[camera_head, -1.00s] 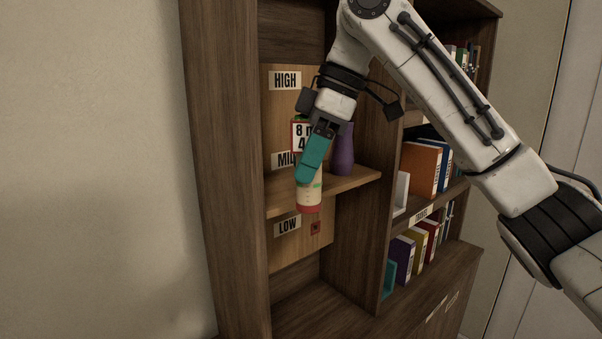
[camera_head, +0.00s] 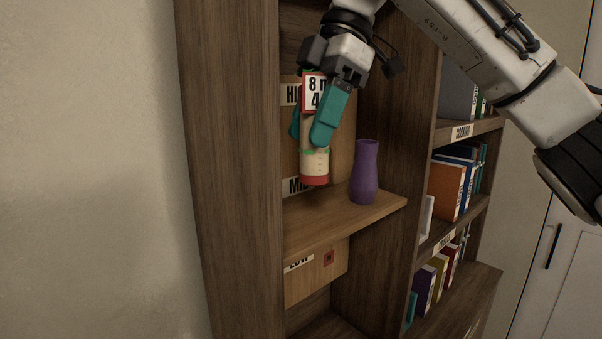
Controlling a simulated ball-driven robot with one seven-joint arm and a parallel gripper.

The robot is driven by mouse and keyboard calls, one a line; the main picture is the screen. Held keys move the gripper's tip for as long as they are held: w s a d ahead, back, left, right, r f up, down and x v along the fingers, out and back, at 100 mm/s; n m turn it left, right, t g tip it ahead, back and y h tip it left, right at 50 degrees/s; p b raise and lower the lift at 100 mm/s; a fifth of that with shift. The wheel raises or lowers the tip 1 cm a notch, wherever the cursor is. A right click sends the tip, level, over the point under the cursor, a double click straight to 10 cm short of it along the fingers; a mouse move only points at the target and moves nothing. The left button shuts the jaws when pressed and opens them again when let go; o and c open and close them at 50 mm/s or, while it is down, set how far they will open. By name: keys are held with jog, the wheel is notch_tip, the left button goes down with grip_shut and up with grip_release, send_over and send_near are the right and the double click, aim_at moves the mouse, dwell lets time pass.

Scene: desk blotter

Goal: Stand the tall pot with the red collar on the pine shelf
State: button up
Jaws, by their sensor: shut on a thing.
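My gripper (camera_head: 322,130) has teal fingers and is shut on a cream cylindrical pot (camera_head: 314,163) with a red band at its lower end and a thin green band. The fingers hide part of its upper body. I take it for the tall pot with the red collar. It hangs nearly upright and appears above the wooden middle shelf (camera_head: 335,226), with no contact visible. A red-edged white card (camera_head: 314,92) reading "8 m" and "4" shows just above the pot, partly hidden by my gripper. Whether it is attached cannot be told.
A purple vase (camera_head: 365,172) stands on the same shelf, to the right of the held pot. The left and front parts of the shelf are bare. Upright cabinet panels (camera_head: 232,180) close it in left and right. Books (camera_head: 447,190) fill the bay at right.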

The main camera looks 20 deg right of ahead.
jog(key=w+f, duration=0.1)
jog(key=f, duration=0.1)
jog(key=w+f, duration=0.2)
jog(key=f, duration=0.1)
jog(key=w+f, duration=0.1)
jog(key=f, duration=0.2)
jog(key=shift+w+d, duration=0.1)
jog(key=shift+w, duration=0.25)
jog(key=shift+f, duration=0.45)
jog(key=o, duration=1.1)
jog(key=p+v, duration=0.1)
jog(key=v, duration=0.6)
jog(key=shift+r, duration=0.3)
